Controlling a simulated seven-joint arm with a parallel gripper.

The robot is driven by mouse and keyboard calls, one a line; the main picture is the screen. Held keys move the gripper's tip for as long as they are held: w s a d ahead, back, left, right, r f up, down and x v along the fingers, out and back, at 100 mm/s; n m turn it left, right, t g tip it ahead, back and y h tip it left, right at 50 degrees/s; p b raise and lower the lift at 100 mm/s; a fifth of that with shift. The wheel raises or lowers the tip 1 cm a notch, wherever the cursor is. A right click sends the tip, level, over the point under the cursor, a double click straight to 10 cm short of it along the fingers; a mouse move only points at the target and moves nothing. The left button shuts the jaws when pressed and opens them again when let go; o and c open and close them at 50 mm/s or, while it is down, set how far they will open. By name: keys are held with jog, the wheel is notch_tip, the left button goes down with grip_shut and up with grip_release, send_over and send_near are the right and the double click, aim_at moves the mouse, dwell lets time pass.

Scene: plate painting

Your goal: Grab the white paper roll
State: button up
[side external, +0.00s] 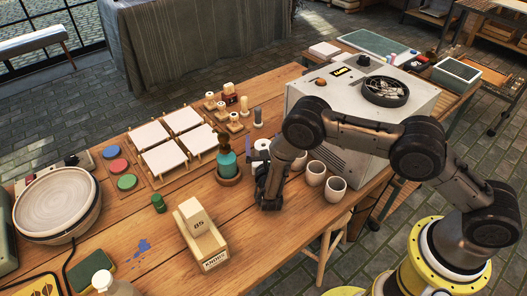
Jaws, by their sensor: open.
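A small white rounded thing (262,145), which may be the white paper roll, shows just behind my gripper, beside the teal bottle. It is partly hidden, so I cannot tell its full shape. My gripper (268,200) is open and points down low over the wooden table, to the right of the bottle's wooden dish. I see nothing held in it, though its fingers are dark and hard to make out. I cannot tell whether it touches the table.
The teal bottle (227,164) stands left of my gripper. White cups (314,173) and a large grey box (345,125) are close on the right. A white block marked 85 (195,216) sits in a wooden holder (207,248) at front left. White square tiles (164,160) lie further left.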

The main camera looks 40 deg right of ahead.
jog(key=c, duration=1.5)
jog(key=shift+o, duration=0.2)
